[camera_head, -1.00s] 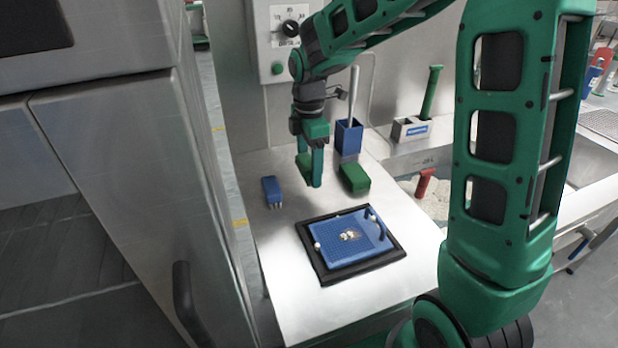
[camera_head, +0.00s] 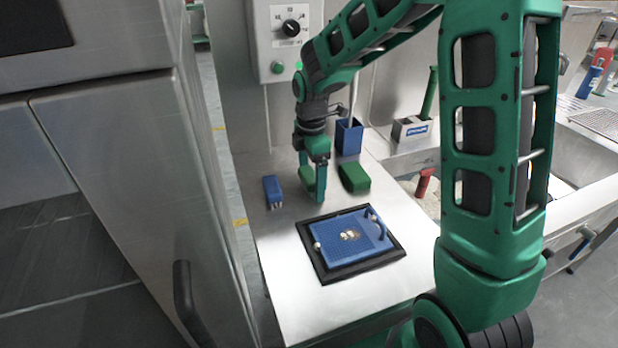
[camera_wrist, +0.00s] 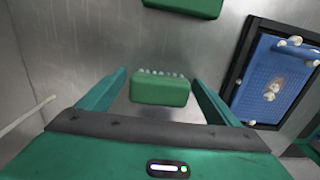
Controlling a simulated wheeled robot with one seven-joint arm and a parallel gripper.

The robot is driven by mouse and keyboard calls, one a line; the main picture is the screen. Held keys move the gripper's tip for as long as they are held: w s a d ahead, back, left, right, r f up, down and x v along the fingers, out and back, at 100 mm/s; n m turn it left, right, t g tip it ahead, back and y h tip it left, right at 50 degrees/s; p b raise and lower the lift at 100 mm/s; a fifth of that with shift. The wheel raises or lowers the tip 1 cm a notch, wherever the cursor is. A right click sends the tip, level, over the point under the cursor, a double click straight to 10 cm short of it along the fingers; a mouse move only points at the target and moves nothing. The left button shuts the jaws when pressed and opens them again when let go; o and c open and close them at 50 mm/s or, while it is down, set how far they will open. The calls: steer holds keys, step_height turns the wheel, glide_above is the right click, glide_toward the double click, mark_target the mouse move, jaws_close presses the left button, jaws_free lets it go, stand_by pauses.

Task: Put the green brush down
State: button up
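The green brush (camera_wrist: 160,92), a small block with a row of pale bristles along one edge, lies between the fingers of my gripper (camera_wrist: 160,76) in the wrist view. A narrow gap shows on each side of it, so my gripper appears open around it. In the head view my gripper (camera_head: 314,196) points down, low over the steel worktop (camera_head: 290,270). The brush is hard to make out there among the green fingers. Whether it rests fully on the worktop is not clear.
A blue brush (camera_head: 272,192) lies left of my gripper, and a green block (camera_head: 354,178) lies right. A blue grinder part (camera_head: 340,238) sits on a black tray (camera_head: 385,262) nearer the front. A blue box (camera_head: 348,137) stands behind. The front worktop is clear.

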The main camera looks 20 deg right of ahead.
mark_target(311, 173)
step_height(311, 173, up, 12)
steer(key=s+d+r+m, duration=0.1)
steer(key=s+d+m, duration=1)
steer(key=s+d, duration=0.15)
steer(key=s+d+f+m, duration=0.2)
steer(key=s+m, duration=0.4)
steer(key=s, duration=0.3)
steer(key=s+d+f+m, duration=0.2)
steer(key=s+m, duration=0.5)
steer(key=s, duration=0.3)
steer(key=shift+w+f, duration=0.15)
steer(key=shift+w+d+f, duration=0.1)
steer(key=shift+w+f, duration=0.1)
steer(key=shift+w, duration=0.3)
